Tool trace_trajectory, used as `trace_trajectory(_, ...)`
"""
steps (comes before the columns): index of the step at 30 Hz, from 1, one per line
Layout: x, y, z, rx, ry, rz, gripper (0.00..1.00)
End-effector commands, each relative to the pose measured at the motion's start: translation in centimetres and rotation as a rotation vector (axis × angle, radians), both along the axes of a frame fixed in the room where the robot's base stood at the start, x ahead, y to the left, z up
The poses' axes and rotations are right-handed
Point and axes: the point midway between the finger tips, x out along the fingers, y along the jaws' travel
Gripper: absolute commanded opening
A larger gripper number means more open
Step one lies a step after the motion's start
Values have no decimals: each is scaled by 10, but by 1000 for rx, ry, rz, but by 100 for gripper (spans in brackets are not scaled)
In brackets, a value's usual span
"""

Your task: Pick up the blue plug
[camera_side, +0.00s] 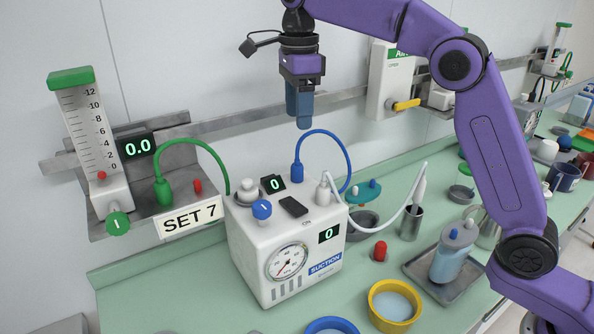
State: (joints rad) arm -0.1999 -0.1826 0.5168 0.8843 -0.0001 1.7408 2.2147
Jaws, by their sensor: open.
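The blue plug (298,170) stands upright on the top of the white suction unit (288,240), near its back edge. A blue hose arcs from the plug's top to the right and down behind the unit. My gripper (303,122) points down above the plug, with a clear gap between its fingertips and the plug. It is open and holds nothing visible. From this side one finger largely overlaps the other, so the space between them is hard to see.
A white connector (323,190) with a pale hose stands right of the plug. A blue knob (262,208) and white knob are on the unit's top. A green plug (162,190) sits on the wall rail at left. Bowls, a bottle tray and a red cap stand to the right.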

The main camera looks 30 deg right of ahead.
Motion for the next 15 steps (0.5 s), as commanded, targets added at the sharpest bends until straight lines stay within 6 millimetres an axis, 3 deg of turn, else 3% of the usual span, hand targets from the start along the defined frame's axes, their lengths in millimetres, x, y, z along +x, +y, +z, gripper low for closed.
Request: trace_trajectory(15, 0, -1, -67, -1, 2, -1, 58)
